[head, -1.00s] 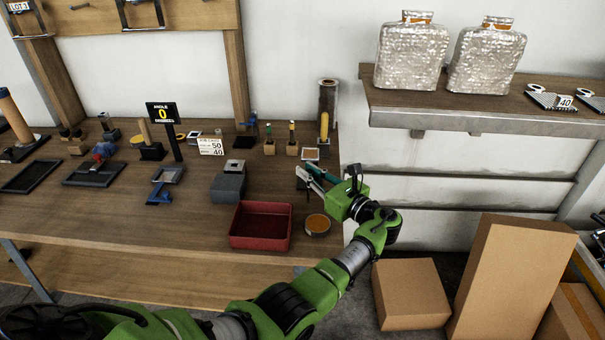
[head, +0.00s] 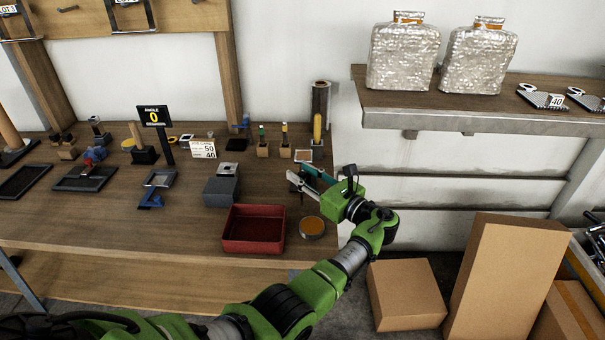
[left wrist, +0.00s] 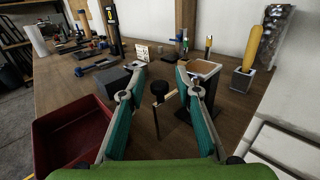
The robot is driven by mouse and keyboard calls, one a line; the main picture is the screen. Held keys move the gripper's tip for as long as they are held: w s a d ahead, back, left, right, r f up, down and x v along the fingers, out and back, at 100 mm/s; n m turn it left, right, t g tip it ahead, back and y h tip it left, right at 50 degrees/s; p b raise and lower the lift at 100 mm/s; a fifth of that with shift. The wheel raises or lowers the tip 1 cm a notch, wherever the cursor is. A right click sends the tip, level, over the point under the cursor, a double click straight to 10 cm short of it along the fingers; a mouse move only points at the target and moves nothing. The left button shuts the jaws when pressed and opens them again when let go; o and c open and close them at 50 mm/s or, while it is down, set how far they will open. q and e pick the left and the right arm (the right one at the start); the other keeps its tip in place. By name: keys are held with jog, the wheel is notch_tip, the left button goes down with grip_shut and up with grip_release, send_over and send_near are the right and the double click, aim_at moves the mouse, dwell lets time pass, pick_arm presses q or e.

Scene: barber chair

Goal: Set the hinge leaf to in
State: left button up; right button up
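My left gripper (head: 298,178) reaches over the right end of the workbench. In the left wrist view its teal-padded fingers (left wrist: 160,74) are apart. A small black round knob (left wrist: 160,88) on a thin upright stem shows in the gap between them, with a light rod beside it. I cannot tell whether either finger touches it. A tan square plate with a pale rim (left wrist: 204,68) stands on a dark block just behind the right finger. No part is clearly recognizable as the hinge leaf. My right gripper is not in view.
A red tray (head: 254,247) and a round tin (head: 312,226) sit near the bench's front edge. A grey block (head: 221,192) stands behind the tray. Several small handled tools line the back, including a yellow-handled one (left wrist: 250,50). Cardboard boxes (head: 405,290) stand right of the bench.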

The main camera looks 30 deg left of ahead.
pick_arm(q)
jog(key=v, duration=0.7)
jog(key=shift+d, duration=0.15)
